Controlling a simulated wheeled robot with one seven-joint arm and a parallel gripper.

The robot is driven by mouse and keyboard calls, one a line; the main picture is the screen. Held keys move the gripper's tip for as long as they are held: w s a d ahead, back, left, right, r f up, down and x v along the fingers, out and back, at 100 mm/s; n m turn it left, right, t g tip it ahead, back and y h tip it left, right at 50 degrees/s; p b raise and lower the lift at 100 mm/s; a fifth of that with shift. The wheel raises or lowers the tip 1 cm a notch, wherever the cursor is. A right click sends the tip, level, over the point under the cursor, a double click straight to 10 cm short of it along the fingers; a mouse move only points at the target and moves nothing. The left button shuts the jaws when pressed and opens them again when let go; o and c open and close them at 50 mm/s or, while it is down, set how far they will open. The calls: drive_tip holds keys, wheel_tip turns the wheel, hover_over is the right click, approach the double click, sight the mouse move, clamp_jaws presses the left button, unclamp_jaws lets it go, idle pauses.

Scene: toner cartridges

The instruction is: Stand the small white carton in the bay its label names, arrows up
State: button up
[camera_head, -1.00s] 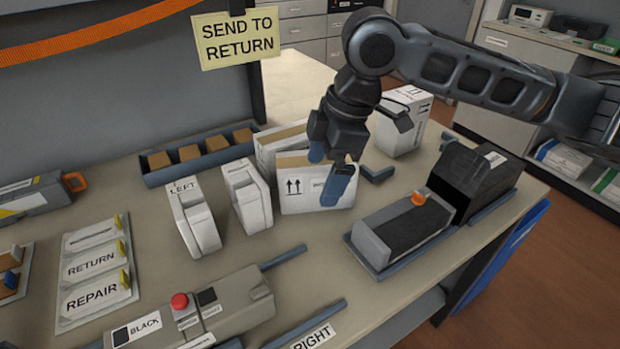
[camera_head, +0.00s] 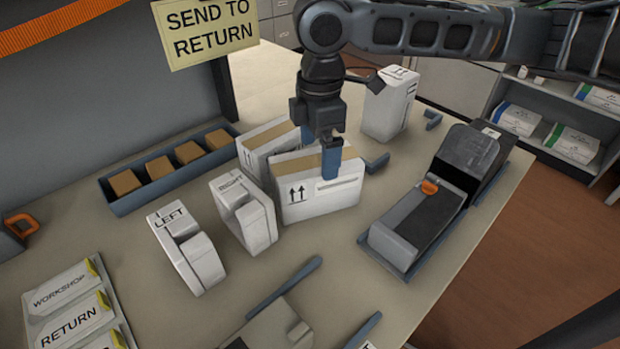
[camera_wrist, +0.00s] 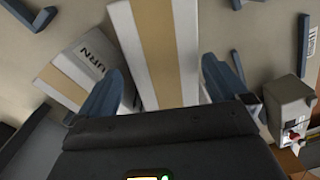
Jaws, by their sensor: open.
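A white carton (camera_head: 310,197) with two up arrows on its near face and tan tape along its top stands upright on the table. My gripper (camera_head: 331,160) points down over it, open; one blue finger shows at its near face. In the wrist view the fingers (camera_wrist: 160,88) are on either side of the taped carton (camera_wrist: 158,40), with gaps. A second taped white carton (camera_head: 256,155) stands just behind it, at an angle; in the wrist view its face (camera_wrist: 92,72) reads "...URN". A taller white carton (camera_head: 388,105) with arrows stands farther back.
White pieces marked LEFT (camera_head: 187,248) and RIGHT (camera_head: 245,212) stand left of the cartons. A blue tray (camera_head: 128,205) holds several brown blocks. A dark grey machine (camera_head: 415,225) stands right. Blue rails (camera_head: 285,288) lie in front. A "SEND TO RETURN" sign (camera_head: 208,32) hangs above.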

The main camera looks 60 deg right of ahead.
drive_tip(key=f, duration=0.6)
drive_tip(key=shift+s+a+f, duration=0.15)
drive_tip(key=shift+s+f, duration=0.05)
drive_tip(key=shift+c, duration=0.5)
drive_tip(key=c, duration=1.1)
drive_tip(key=shift+r, duration=0.15)
